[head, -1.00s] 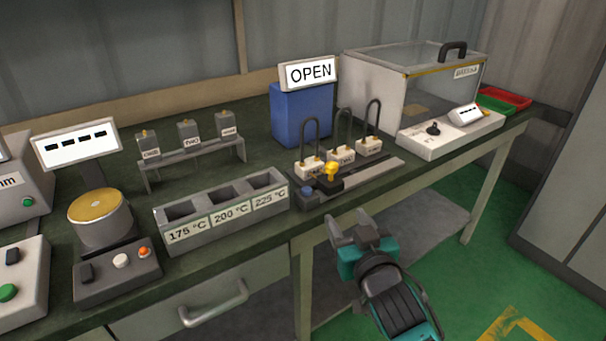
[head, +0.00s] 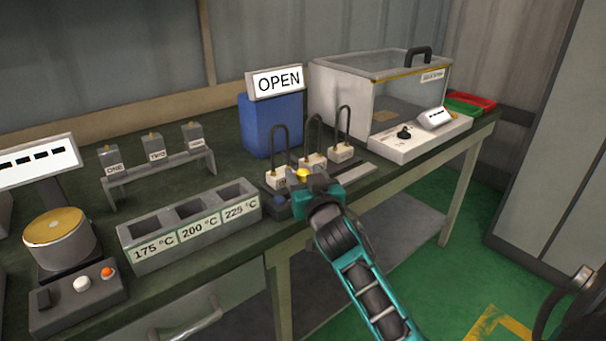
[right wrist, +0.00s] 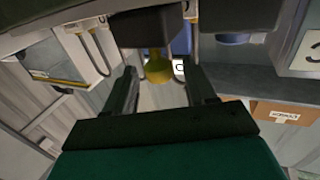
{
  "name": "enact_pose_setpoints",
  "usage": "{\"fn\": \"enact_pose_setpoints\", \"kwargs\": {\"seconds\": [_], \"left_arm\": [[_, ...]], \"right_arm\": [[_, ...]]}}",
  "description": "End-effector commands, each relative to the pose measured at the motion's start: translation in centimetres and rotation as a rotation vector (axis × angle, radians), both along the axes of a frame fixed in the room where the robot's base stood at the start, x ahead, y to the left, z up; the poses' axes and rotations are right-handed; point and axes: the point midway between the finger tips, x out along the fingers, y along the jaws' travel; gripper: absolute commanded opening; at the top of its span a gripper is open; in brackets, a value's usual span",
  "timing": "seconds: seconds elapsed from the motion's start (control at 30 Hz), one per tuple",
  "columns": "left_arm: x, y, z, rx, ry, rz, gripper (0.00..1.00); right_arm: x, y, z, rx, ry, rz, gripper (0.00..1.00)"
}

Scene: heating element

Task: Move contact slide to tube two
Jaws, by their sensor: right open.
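The contact slide's yellow knob (head: 303,174) shows at the front rail, before the heating tubes; its dark block is mostly hidden behind my right gripper (head: 312,186). The tubes are dark loops on white labelled blocks: the front-left one (head: 280,178), the middle one (head: 314,160) and the far one (head: 342,152). The knob lies in front of and between the front-left and middle blocks. In the right wrist view the knob (right wrist: 157,70) sits between the two spread fingers of my right gripper (right wrist: 162,84), with gaps on both sides. My left gripper is not in view.
The rail (head: 358,177) runs on to the right, clear. A blue box with an OPEN sign (head: 279,82) stands behind the tubes. A grey temperature block (head: 192,234) is left, and a glass-topped case (head: 350,95) with a white control box (head: 415,138) is right.

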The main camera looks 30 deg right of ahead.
Motion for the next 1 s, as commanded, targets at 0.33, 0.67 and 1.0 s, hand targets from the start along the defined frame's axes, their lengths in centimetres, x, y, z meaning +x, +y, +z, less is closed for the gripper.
{"fn": "enact_pose_setpoints", "kwargs": {"seconds": [0.33,0.67,1.0], "left_arm": [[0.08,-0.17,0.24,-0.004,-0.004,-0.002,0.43],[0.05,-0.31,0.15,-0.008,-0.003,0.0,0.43],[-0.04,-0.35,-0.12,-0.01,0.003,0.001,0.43]], "right_arm": [[1.54,-0.5,0.0,-0.001,0.0,0.0,0.55],[1.49,-0.49,-0.01,-0.001,0.0,0.0,0.38],[1.49,-0.47,-0.03,0.0,0.001,0.0,0.05]]}}
